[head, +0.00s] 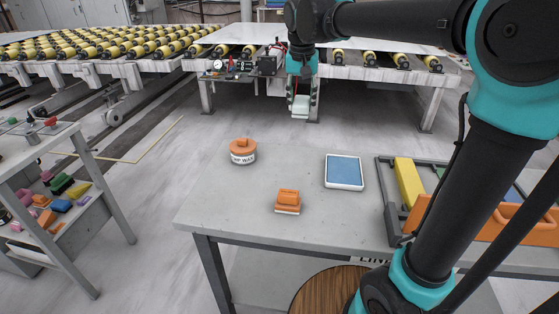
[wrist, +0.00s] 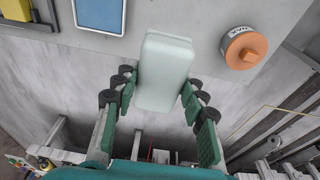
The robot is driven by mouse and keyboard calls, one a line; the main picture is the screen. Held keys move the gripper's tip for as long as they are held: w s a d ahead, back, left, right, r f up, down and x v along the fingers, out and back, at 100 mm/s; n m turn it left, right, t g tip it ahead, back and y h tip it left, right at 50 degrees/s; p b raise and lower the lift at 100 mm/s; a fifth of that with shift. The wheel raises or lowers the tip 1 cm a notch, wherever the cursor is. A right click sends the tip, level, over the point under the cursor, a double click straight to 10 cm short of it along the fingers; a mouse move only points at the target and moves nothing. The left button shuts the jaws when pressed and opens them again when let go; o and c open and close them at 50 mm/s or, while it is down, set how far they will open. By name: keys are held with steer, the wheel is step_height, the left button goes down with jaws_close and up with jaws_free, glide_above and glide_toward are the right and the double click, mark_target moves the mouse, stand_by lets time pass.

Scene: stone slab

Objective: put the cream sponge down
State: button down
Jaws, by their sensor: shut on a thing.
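The cream sponge, a pale rounded block, is held in my gripper (head: 302,92) and shows at its lower end in the head view (head: 300,107). In the wrist view the sponge (wrist: 166,62) sits between the green finger pads of my gripper (wrist: 160,84), which are shut on its sides. It hangs in the air beyond the far edge of the grey table (head: 225,196) in the head view, apart from the tabletop. The sponge's far side is hidden.
A tray (head: 385,192) with several tools is at right. Bare tabletop lies between them. A roller conveyor (head: 150,50) stands behind.

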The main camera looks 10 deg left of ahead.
mark_target(297, 163)
steer(key=shift+a+f, duration=0.1)
steer(key=shift+a, duration=0.2)
step_height(297, 163, down, 20)
steer(key=shift+r, duration=0.15)
steer(key=c, duration=0.9)
jaws_free()
steer(key=r, duration=0.4)
steer(key=s+r, duration=0.1)
steer(key=r, duration=0.3)
steer(key=s+r, duration=0.1)
steer(key=r, duration=0.3)
steer(key=shift+a, duration=0.15)
